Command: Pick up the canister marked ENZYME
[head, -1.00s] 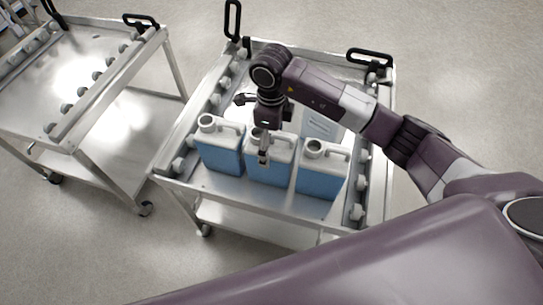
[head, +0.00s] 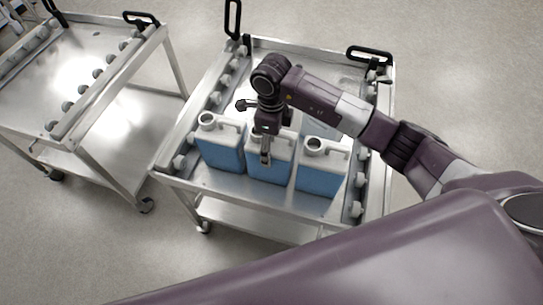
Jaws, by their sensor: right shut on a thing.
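Three canisters with white tops and blue lower parts stand upright in a row on the right cart: a left one (head: 220,157), a middle one (head: 268,170) and a right one (head: 319,181). Part of another pale canister (head: 320,126) shows behind the right one, partly hidden by my arm. No ENZYME marking can be read on any of them. My right gripper (head: 265,158) points down at the top of the middle canister and is shut on it; it hides the handle area. My left gripper is not in view.
The right cart (head: 200,183) has raised side rails with round grey rollers and black handles at the back. A second, empty metal cart (head: 85,65) stands to the left, with a floor gap between them. The neighbouring canisters stand close on both sides of my gripper.

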